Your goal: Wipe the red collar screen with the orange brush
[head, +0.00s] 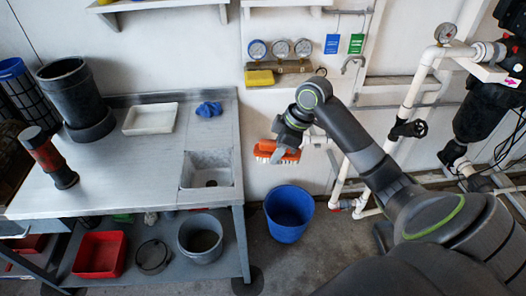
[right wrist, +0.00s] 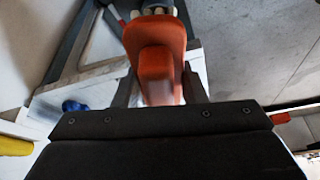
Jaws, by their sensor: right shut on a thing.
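The orange brush (head: 265,153) is held in my right gripper (head: 281,149), in the air in front of the wall, just right of the bench. In the right wrist view the brush (right wrist: 157,55) sits between the fingers of my right gripper (right wrist: 160,92), with pale bristles at its far end. A dark cylinder with a red band, apparently the red collar screen (head: 45,152), stands on the left part of the bench, well away from the brush. My left gripper is not in view.
The metal bench (head: 110,185) carries a black bucket (head: 72,92), a white tray (head: 150,118), a blue cloth (head: 208,109) and a sink (head: 208,170). A blue-collared mesh cylinder (head: 22,90) stands far left. A blue bucket (head: 288,214) is on the floor; pipes run right.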

